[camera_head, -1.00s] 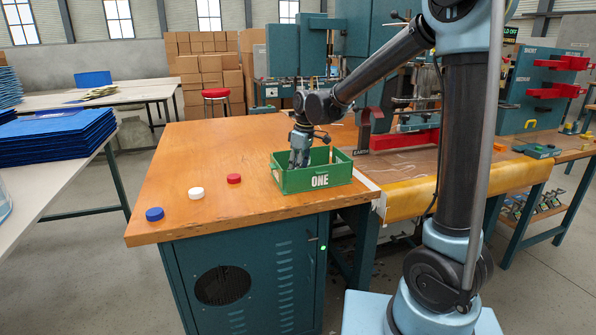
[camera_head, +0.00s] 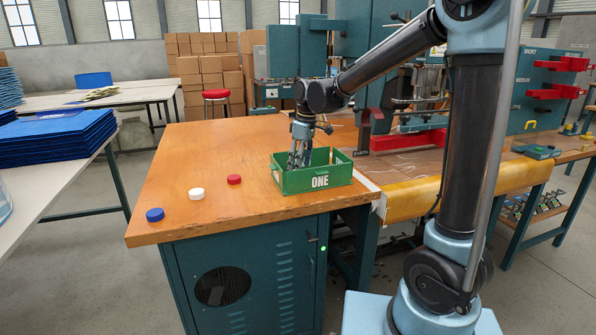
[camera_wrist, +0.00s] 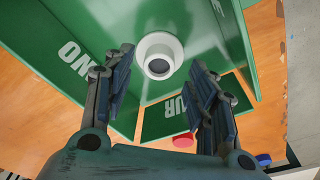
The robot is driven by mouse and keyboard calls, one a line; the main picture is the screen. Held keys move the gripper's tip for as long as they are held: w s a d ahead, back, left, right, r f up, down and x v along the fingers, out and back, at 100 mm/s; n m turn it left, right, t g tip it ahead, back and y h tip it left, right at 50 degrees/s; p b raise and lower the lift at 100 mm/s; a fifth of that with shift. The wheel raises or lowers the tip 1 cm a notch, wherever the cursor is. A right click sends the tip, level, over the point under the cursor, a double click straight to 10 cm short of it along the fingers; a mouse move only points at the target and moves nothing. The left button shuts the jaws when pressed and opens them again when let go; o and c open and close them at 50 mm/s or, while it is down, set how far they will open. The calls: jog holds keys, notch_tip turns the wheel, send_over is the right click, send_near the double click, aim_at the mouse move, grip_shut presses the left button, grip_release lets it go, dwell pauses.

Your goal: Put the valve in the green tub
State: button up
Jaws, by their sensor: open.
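The green tub (camera_head: 340,177), marked ONE, stands on the wooden bench top near its right edge. My gripper (camera_head: 298,165) points down over the tub's left part. In the wrist view my gripper (camera_wrist: 160,85) is open, its two fingers apart. A white round fitting with a dark opening, seemingly the valve (camera_wrist: 158,55), shows beyond and between the fingertips, within the green tub (camera_wrist: 40,22). The fingers look clear of it. The fitting is not visible in the head view, where the tub walls and fingers hide it.
A blue cap (camera_head: 155,214), a white cap (camera_head: 196,193) and a red cap (camera_head: 234,179) lie left of the tub on the wooden bench top (camera_head: 190,160). A red fixture (camera_head: 422,140) stands behind right. Free bench surface lies left of and behind the tub.

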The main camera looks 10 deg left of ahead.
notch_tip(320, 180, up, 8)
jog(key=d, duration=0.1)
jog(key=s+d+m, duration=0.3)
jog(key=d+m, duration=0.1)
jog(key=d, duration=1.1)
jog(key=s+d+f+m+t, duration=0.1)
jog(key=s+d+f+m, duration=0.4)
jog(key=s+d+f, duration=0.3)
jog(key=s+d+f+m+h, duration=0.1)
jog(key=s+d+f+m, duration=0.5)
jog(key=d, duration=1)
jog(key=s+f, duration=0.3)
jog(key=s, duration=0.3)
jog(key=shift+f+t+h, duration=0.25)
jog(key=shift+t+h, duration=0.05)
jog(key=shift+t, duration=0.1)
jog(key=shift+w+f, duration=0.2)
jog(key=shift+w, duration=0.3)
